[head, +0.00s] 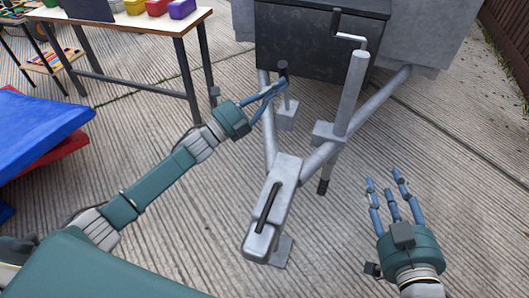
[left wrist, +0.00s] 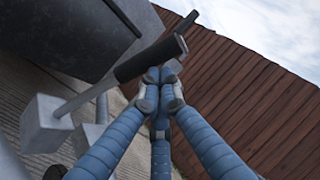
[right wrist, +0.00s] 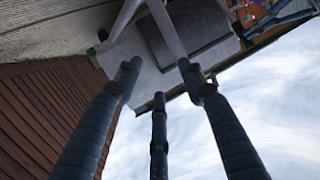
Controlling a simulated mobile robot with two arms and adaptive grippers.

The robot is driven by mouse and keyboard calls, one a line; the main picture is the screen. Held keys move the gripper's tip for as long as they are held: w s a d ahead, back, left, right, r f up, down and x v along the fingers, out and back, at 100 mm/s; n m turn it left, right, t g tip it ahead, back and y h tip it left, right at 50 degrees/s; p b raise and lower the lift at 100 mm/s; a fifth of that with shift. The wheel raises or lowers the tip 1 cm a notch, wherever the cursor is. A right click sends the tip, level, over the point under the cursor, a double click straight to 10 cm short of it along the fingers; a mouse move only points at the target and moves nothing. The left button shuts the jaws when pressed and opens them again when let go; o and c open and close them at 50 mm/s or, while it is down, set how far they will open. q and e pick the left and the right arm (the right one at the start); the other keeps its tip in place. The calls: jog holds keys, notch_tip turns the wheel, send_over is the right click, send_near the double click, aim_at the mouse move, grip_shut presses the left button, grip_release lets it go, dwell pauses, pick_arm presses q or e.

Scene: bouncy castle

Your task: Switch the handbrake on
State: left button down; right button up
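The handbrake is a thin grey lever with a black grip (head: 283,68) that rises from a grey block (head: 287,116) on the trailer's drawbar. In the left wrist view the grip (left wrist: 150,58) lies across the fingertips and slants up to the right. My left gripper (head: 281,87) has its blue fingers drawn together, tips at or touching the grip's underside; I see no finger wrapped around it. My right gripper (head: 388,185) is open and empty, to the right of the drawbar, fingers spread and clear of everything.
The coupling head (head: 268,215) with a black handle is at the front of the drawbar. A jockey wheel post (head: 350,95) with a crank stands right of the handbrake. A dark box (head: 315,45) is behind. A table (head: 150,25) is at the back left. Paving on the right is free.

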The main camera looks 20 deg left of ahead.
aim_at(280, 75)
pick_arm(q)
jog(key=w+r+p, duration=0.1)
jog(key=p, duration=0.1)
jog(key=w+r+n+y+p, duration=0.1)
jog(key=w+p, duration=0.1)
jog(key=shift+g+y, duration=0.3)
jog(key=shift+g, duration=0.1)
jog(key=shift+w+r+n+p, duration=0.2)
jog(key=shift+n+p, duration=0.1)
jog(key=shift+p, duration=0.1)
pick_arm(e)
jog(key=s+d+f+g+h, duration=0.1)
jog(key=s+d+f+g, duration=0.2)
jog(key=s+f+g, duration=0.3)
jog(key=s+d+f+g+h, duration=0.2)
jog(key=s+d+f+g, duration=0.2)
jog(key=s+f, duration=0.5)
jog(key=s+g, duration=0.2)
jog(key=s, duration=0.2)
jog(key=shift+s+f+m, duration=0.15)
jog(key=shift+f+m, duration=0.05)
jog(key=shift+m, duration=0.1)
